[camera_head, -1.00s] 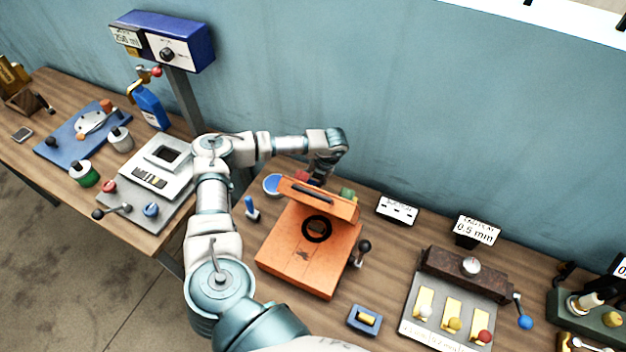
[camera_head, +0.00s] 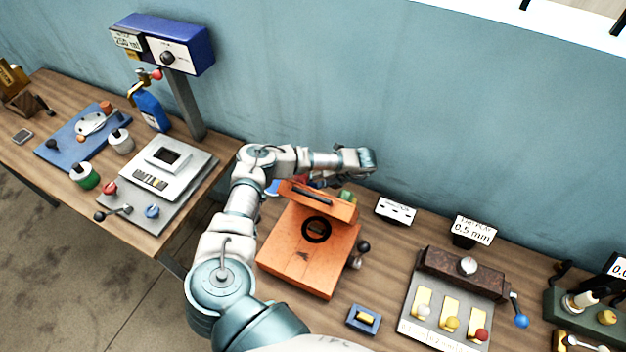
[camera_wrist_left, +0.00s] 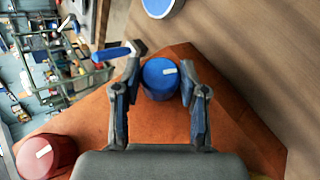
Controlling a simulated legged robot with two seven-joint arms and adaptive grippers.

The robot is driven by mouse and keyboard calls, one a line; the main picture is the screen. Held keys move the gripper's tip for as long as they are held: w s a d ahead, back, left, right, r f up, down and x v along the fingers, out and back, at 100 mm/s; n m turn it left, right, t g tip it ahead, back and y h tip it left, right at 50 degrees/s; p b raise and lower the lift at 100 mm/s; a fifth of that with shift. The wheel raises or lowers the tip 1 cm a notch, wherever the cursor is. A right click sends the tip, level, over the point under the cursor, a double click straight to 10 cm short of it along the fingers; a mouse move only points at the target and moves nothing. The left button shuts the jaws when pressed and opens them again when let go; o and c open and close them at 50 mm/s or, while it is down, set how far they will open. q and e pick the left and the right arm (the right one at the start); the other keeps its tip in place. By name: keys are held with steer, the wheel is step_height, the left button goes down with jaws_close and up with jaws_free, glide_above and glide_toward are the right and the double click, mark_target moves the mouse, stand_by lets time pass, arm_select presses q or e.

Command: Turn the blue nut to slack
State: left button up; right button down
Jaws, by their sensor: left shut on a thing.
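The blue nut (camera_wrist_left: 160,78) is a round blue knob with a white mark on top, on the orange device, in the left wrist view. My left gripper (camera_wrist_left: 167,80) has one finger on each side of it and is shut on it. In the head view the orange device (camera_head: 300,255) stands on the bench, with my left arm reaching over behind its raised back. The nut and fingertips are mostly hidden there. My right gripper is in neither view.
A red knob (camera_wrist_left: 46,156) sits on the orange device, left of the blue one. A blue-handled tool (camera_wrist_left: 115,52) and a round blue-topped thing (camera_wrist_left: 160,5) lie close by. The wall is close behind my wrist.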

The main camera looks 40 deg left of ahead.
arm_select(q)
steer(key=shift+d+f, duration=0.1)
stand_by(0.4)
steer(key=o, duration=1.1)
steer(key=shift+o, duration=0.2)
steer(key=shift+w, duration=0.1)
steer(key=v, duration=1.2)
steer(key=shift+d, duration=0.2)
steer(key=shift+w+f, duration=0.15)
